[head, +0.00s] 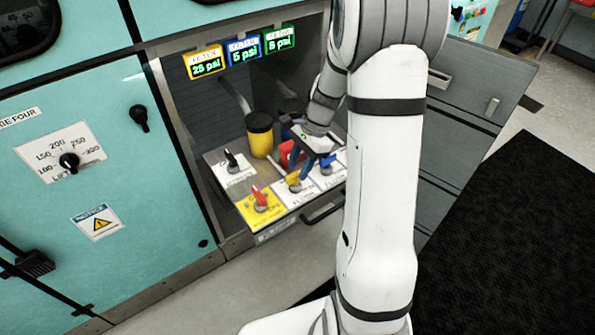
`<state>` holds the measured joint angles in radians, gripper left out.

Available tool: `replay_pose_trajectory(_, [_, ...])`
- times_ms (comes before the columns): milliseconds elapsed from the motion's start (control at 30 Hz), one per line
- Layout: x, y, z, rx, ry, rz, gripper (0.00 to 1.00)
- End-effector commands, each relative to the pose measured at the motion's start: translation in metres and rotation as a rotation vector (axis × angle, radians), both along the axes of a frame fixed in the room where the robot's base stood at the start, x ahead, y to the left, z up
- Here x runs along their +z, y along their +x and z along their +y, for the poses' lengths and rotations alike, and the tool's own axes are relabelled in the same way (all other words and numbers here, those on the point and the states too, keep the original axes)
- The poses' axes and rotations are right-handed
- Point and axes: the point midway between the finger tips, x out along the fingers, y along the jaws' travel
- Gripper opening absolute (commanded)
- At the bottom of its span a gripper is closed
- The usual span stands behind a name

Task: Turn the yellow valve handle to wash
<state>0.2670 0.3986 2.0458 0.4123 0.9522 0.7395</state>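The yellow valve handle (293,180) is on a white plate in the pull-out panel inside the open cabinet, in the head view. My gripper (299,162) reaches down from the upper right, just above and behind the yellow handle. Its fingers are small and partly overlap the things behind them, so I cannot tell whether they are open or touch the handle. The end of the handle nearest my gripper is partly hidden.
A red handle (260,196) on a yellow plate, a black handle (231,160) and a blue handle (327,161) surround the yellow one. A yellow canister (260,139) stands behind. Three pressure meters (242,51) hang above. An open grey door (472,120) is right.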

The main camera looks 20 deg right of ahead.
Motion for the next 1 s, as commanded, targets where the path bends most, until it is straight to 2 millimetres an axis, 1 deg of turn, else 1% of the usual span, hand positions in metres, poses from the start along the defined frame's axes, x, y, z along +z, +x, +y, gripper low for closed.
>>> replay_pose_trajectory(33, [-0.008, -0.001, 0.003, 0.0, 0.0, 0.002, 0.36])
replay_pose_trajectory(167, [-0.016, -0.002, 0.006, -0.001, 0.001, 0.002, 0.36])
replay_pose_trajectory(467, [-0.019, -0.002, 0.007, 0.0, -0.001, -0.001, 0.36])
replay_pose_trajectory(900, [-0.018, -0.002, 0.007, 0.0, -0.001, -0.001, 0.01])
replay_pose_trajectory(1000, [-0.018, -0.002, 0.007, 0.0, -0.001, -0.001, 0.0])
